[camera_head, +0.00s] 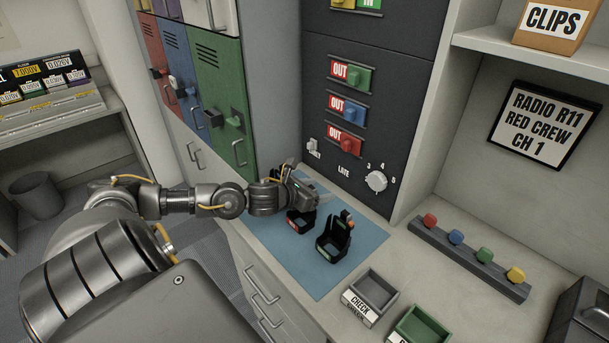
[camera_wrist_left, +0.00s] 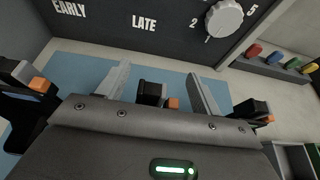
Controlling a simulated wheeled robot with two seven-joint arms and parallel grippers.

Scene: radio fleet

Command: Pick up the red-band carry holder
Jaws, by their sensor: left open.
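A black carry holder with a red band (camera_head: 293,225) stands on the blue mat (camera_head: 318,281), partly hidden under my left gripper. A second black holder (camera_head: 331,247) with a greenish mark stands to its right on the mat. My left gripper (camera_head: 307,196) is above the mat, close over the red-band holder. In the left wrist view its two fingers are spread apart, and a black holder with an orange tip (camera_wrist_left: 152,93) shows between them. More black holders show at the left (camera_wrist_left: 28,103) and right (camera_wrist_left: 254,109). Their bands are hidden there. My right gripper is out of view.
A dark panel with OUT switches (camera_head: 346,107) and a dial (camera_head: 376,181) rises behind the mat. A grey tray (camera_head: 372,290) and a green tray (camera_head: 420,326) stand at the front right. A rail (camera_head: 468,257) with coloured knobs lies at the right. Lockers (camera_head: 215,85) stand at the left.

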